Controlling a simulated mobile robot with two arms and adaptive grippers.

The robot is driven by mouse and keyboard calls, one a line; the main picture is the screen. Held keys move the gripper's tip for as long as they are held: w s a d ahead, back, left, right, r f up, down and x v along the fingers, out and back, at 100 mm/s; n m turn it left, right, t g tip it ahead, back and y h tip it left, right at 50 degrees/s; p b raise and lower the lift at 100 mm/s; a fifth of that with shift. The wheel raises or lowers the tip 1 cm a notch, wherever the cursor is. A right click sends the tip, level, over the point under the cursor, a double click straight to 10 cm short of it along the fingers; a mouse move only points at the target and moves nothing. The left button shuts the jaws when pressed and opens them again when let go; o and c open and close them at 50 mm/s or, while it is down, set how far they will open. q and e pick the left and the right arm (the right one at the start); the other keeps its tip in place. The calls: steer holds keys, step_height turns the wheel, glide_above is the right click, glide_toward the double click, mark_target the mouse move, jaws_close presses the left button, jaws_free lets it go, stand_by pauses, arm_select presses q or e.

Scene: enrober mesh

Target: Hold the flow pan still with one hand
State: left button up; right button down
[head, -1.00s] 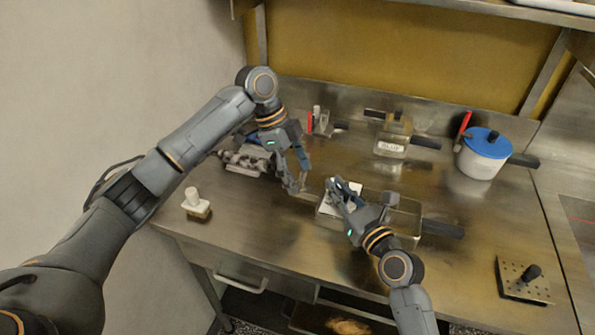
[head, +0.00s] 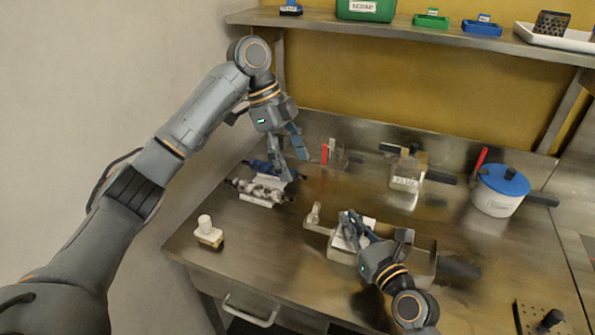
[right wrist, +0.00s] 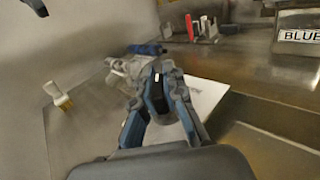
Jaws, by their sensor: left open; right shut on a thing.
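The flow pan (head: 424,246) is a rectangular steel pan on the counter, with a dark handle at its right and a white sheet (right wrist: 207,96) at its left part. My right gripper (head: 352,222) reaches over the pan and is shut at its far left rim. The exact contact is partly hidden by my fingers, also in the right wrist view (right wrist: 158,72). A small pale upright piece (head: 314,214) stands at the pan's left end. My left gripper (head: 288,158) is open and empty, raised beside the rollers, apart from the pan.
Metal rollers with blue parts (head: 262,190) lie at the back left. A white-handled brush (head: 208,232) stands at the front left. A labelled container (head: 405,178) and a blue-lidded pot (head: 498,195) stand behind. A perforated plate (head: 535,318) is front right.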

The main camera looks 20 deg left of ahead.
stand_by(0.3)
steer(key=c, duration=1.4)
jaws_free()
steer(key=shift+o, duration=0.2)
